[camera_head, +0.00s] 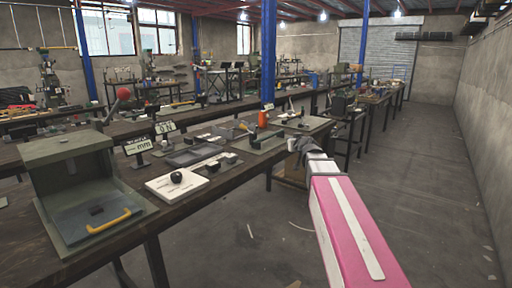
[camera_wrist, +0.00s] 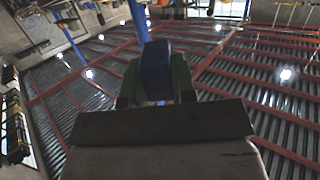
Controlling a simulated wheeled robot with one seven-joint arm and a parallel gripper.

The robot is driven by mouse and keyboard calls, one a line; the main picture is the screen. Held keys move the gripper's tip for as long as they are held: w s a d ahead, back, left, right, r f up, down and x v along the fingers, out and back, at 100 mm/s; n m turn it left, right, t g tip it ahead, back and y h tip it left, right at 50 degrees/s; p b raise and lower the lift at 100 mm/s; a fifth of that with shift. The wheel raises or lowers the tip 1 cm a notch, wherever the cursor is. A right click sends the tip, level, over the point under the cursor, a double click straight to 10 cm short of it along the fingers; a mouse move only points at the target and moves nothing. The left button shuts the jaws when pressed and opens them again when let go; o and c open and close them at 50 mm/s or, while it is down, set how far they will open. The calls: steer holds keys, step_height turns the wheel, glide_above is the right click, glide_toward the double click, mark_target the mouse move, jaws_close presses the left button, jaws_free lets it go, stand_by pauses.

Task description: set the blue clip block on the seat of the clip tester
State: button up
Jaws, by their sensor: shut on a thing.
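In the wrist view the blue clip block (camera_wrist: 156,70) stands between the two dark green fingers of my gripper (camera_wrist: 155,82), which are shut on it. In the head view my gripper (camera_head: 301,145) is a small grey shape at the end of my pink and white arm, just off the bench's right edge. The block cannot be made out there. I cannot tell for certain which bench device is the clip tester. A green plate with a black part and a yellow lever (camera_head: 250,130) lies left of my gripper, and a white plate with a black knob (camera_head: 175,182) lies nearer.
A green open-fronted box with a yellow handle (camera_head: 85,160) stands on the near left of the bench (camera_head: 135,218). Small "mm" (camera_head: 138,146) and "N" (camera_head: 165,127) signs and an orange cylinder (camera_head: 263,119) stand behind. The floor on the right (camera_head: 430,180) is largely clear.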

step_height(320, 180, up, 8)
steer(key=w+d+m+h, duration=0.1)
steer(key=d+m+h, duration=0.1)
steer(key=h, duration=0.1)
steer(key=shift+w+d+r+m+h, duration=0.2)
steer(key=shift+d+m+h, duration=0.05)
steer(key=shift+m+h, duration=0.15)
steer(key=s+a+f+n+g+y, duration=0.2)
steer(key=s+a+f+n+y, duration=0.1)
steer(key=a+f+n+y, duration=0.1)
steer(key=s+a+f+n+g+y, duration=0.3)
steer(key=f+y, duration=0.5)
steer(key=f, duration=0.3)
steer(key=shift+s+a+n+g, duration=0.3)
steer(key=shift+s+a+n, duration=0.4)
steer(key=shift+a+n, duration=0.75)
steer(key=shift+d+f+n, duration=0.1)
steer(key=shift+d+n, duration=0.15)
